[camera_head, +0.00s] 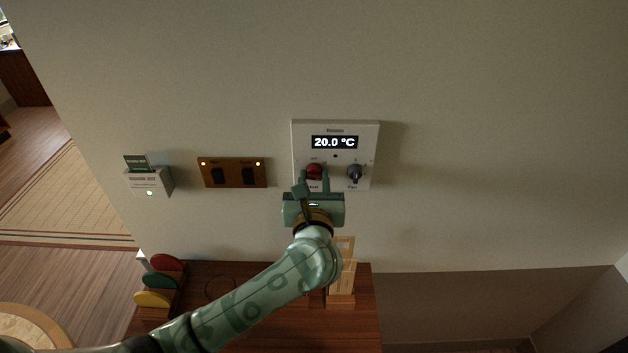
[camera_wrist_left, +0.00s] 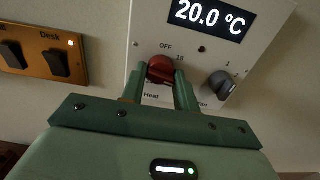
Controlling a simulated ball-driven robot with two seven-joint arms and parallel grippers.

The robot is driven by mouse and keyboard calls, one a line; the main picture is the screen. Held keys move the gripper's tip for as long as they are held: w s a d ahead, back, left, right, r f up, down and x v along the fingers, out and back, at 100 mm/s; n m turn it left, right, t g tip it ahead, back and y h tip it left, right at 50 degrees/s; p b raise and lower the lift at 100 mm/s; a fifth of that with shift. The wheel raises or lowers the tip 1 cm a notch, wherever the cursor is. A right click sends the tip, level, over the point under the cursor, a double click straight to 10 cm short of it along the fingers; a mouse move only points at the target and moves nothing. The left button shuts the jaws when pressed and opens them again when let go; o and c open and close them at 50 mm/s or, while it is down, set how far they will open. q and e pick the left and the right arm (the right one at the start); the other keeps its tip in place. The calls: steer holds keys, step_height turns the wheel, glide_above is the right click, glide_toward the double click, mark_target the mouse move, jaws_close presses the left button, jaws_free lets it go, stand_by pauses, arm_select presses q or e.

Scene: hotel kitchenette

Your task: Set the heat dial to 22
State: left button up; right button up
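A white wall thermostat (camera_head: 335,127) shows 20.0 °C on its dark display (camera_head: 335,142); the display also reads 20.0 °C in the left wrist view (camera_wrist_left: 212,17). The red heat dial (camera_head: 314,171) is at its lower left, and it shows in the left wrist view (camera_wrist_left: 161,69) near the OFF and 18 marks. My left gripper (camera_head: 313,178) is at the heat dial, with one finger on either side of it. The fingertips are spaced about the dial's width; firm contact cannot be told. My right gripper is not in view.
The grey fan dial (camera_head: 354,174) sits right of the heat dial. A brass switch plate (camera_head: 232,172) and a card holder (camera_head: 150,181) are on the wall to the left. Below is a wooden cabinet (camera_head: 250,335) with coloured discs and a wooden stand.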

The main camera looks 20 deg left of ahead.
arm_select(q)
steer(key=shift+c, duration=1.2)
steer(key=m+p, duration=0.3)
steer(key=shift+r+m+p, duration=0.2)
steer(key=shift+m+p, duration=0.2)
steer(key=m+p, duration=0.3)
steer(key=shift+f+m+p, duration=0.15)
steer(key=shift+m+p, duration=0.9)
steer(key=shift+m, duration=0.45)
steer(key=o, duration=1)
steer(key=shift+c, duration=0.2)
